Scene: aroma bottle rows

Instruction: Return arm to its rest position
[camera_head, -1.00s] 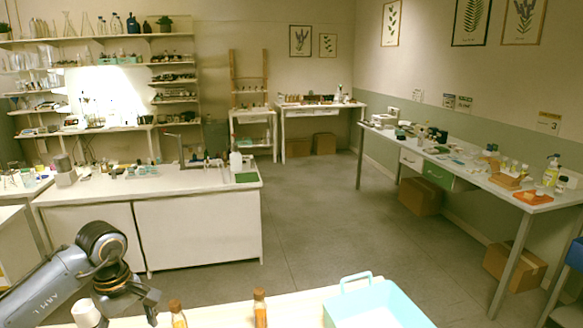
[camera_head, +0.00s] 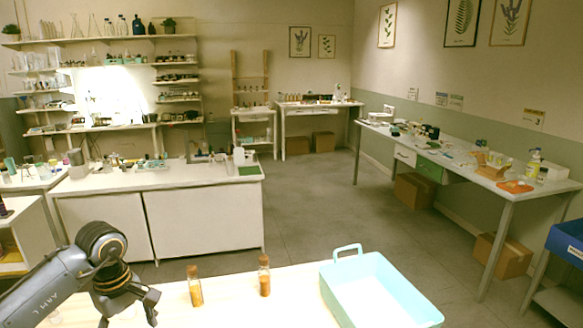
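My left gripper (camera_head: 128,308) hangs over the near table at the lower left, fingers pointing down. Its fingers look spread, with nothing seen between them. Two small corked bottles with orange-brown contents stand upright on the table to its right: the left bottle (camera_head: 195,288) and the right bottle (camera_head: 264,278). The gripper is apart from both. My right gripper is not in view.
A light blue tray (camera_head: 407,277) with a handle sits at the table's right; its visible inside looks empty. The near table (camera_head: 235,307) is clear around the bottles. Behind it is open floor (camera_head: 315,215), with a white counter (camera_head: 200,222) and a right-hand bench (camera_head: 465,172).

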